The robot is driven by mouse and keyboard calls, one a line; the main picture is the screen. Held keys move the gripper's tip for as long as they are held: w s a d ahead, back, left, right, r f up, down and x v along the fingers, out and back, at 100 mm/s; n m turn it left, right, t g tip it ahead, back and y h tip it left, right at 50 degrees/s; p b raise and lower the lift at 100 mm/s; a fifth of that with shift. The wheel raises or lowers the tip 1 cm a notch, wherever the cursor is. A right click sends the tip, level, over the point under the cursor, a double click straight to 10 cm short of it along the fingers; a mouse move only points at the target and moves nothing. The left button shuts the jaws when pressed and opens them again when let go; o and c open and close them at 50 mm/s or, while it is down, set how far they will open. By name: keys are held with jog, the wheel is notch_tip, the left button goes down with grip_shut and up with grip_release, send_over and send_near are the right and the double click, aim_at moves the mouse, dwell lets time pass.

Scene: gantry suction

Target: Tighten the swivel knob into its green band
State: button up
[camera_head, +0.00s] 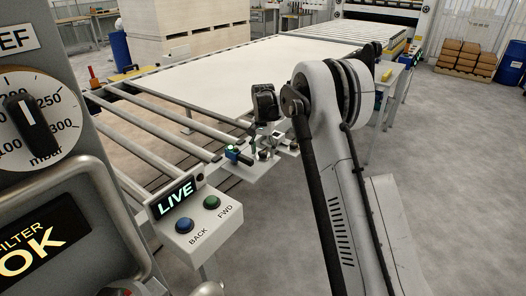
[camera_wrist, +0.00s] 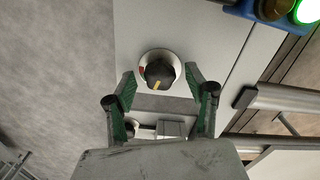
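The swivel knob (camera_wrist: 160,70) is black with a yellow pointer line and sits on a round pale dial on a light grey plate. A red mark shows at the dial's left edge. I cannot make out a green band; the knob may cover it. The pointer line is toward the lower side of the picture. My gripper (camera_wrist: 160,84) is open, its green-padded fingers spread to the left and right of the knob, apart from it. In the head view my gripper (camera_head: 263,142) is over the small grey plate (camera_head: 236,174) beside the roller conveyor; the knob is too small to tell there.
A blue box with a lit green lamp (camera_wrist: 305,12) is at the wrist view's top right. Conveyor rollers (camera_wrist: 285,98) lie to the right. In the head view a LIVE button box (camera_head: 190,218) stands in front, and a large pale board (camera_head: 235,75) lies on the conveyor.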

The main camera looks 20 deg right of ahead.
aim_at(263, 152)
notch_tip(263, 152, up, 12)
dwell(0.7)
